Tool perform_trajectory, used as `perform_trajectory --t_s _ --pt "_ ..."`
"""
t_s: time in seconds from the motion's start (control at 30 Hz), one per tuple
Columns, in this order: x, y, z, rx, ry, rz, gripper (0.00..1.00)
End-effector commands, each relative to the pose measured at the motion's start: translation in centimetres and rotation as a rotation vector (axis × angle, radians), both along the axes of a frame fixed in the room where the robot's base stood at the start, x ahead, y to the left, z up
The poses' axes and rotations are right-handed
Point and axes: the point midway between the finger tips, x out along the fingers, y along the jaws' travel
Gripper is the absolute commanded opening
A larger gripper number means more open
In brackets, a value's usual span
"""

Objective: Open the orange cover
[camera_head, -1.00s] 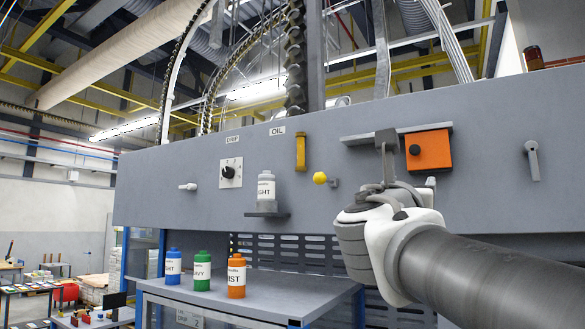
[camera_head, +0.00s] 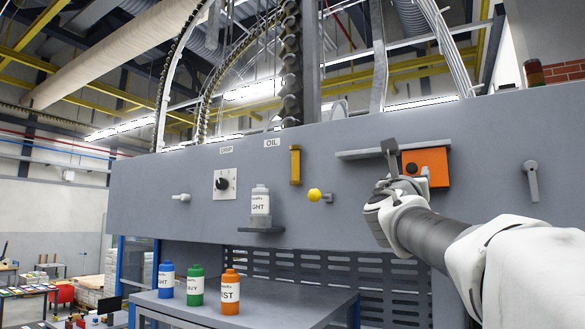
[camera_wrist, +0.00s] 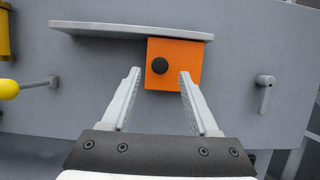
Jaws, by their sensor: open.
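The orange cover (camera_head: 433,166) is a square plate with a round black knob (camera_head: 411,168), on the grey machine front under a thin grey ledge. It also shows in the wrist view as an orange square (camera_wrist: 185,56), with its black knob (camera_wrist: 159,66) at the left side. My gripper (camera_head: 391,150) is in front of the panel, and its fingers partly overlap the left of the cover in the head view. In the wrist view my gripper (camera_wrist: 160,76) is open and empty, its two fingers pointing toward the cover with the knob between their tips. I cannot see contact.
The grey ledge (camera_wrist: 95,30) juts out above the cover. A grey lever (camera_head: 531,180) is to the right. A yellow ball knob (camera_head: 314,195) and a yellow block (camera_head: 295,165) are to the left. A white bottle (camera_head: 260,200) stands on a small shelf; coloured bottles are below.

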Motion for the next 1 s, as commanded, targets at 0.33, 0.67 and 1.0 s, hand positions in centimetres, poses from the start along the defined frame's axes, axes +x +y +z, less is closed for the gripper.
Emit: perform_trajectory --t_s 0.33,0.67,1.0 --pt "2.5 -1.7 1.3 0.000 0.000 0.000 0.61" --pt "2.5 -1.7 1.2 0.000 0.000 0.001 0.50" --pt "2.5 -1.7 1.2 0.001 -0.001 0.000 0.00"
